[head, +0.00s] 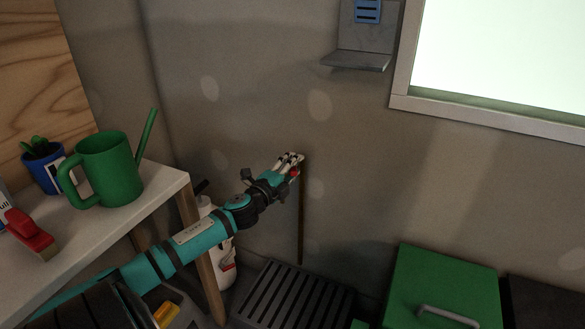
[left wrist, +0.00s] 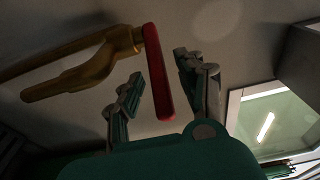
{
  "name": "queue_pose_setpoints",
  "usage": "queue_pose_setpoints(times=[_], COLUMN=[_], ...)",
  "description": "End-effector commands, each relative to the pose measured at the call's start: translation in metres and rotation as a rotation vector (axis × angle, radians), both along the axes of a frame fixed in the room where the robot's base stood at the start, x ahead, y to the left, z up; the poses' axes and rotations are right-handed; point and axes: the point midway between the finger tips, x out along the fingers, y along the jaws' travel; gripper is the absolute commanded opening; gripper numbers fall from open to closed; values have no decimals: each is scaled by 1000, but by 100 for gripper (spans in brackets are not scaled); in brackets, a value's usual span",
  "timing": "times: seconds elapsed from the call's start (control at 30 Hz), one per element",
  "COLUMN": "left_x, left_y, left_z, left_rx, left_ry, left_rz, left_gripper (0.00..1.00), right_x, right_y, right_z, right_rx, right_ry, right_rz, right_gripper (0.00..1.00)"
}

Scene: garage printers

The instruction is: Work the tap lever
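The tap (left wrist: 85,65) is brass with a red lever (left wrist: 158,72), seen close up in the left wrist view. In the head view a bit of the red lever (head: 295,173) shows at my left gripper, and a thin brown pipe (head: 300,225) runs down the wall below it. My left gripper (head: 290,160) is at the tap, and its fingers hide most of it. In the left wrist view the gripper (left wrist: 158,80) is open, with the lever between its spread fingers and a gap on both sides. My right gripper is in neither view.
A white-topped table (head: 160,185) at left bears a green watering can (head: 108,170), a potted plant (head: 43,165) and a red-topped object (head: 30,233). A dark slatted grate (head: 290,298) lies below the tap. A green box (head: 445,285) stands right. A wall shelf (head: 357,61) is above.

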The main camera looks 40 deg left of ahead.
Motion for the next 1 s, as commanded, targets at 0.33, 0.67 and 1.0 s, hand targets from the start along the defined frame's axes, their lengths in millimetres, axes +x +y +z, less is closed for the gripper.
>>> queue_pose_setpoints(times=[0.33, 0.67, 1.0], left_x=[0, 0, 1], left_y=[0, 0, -2], left_z=[0, 0, 1], left_rx=[0, 0, -4], left_ry=[0, 0, -2], left_rz=[0, 0, 23], left_gripper=[15, 0, 0], right_x=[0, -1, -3], right_y=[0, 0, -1], right_z=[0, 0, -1], right_rx=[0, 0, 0], right_ry=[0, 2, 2], right_rz=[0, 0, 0], right_gripper=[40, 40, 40])
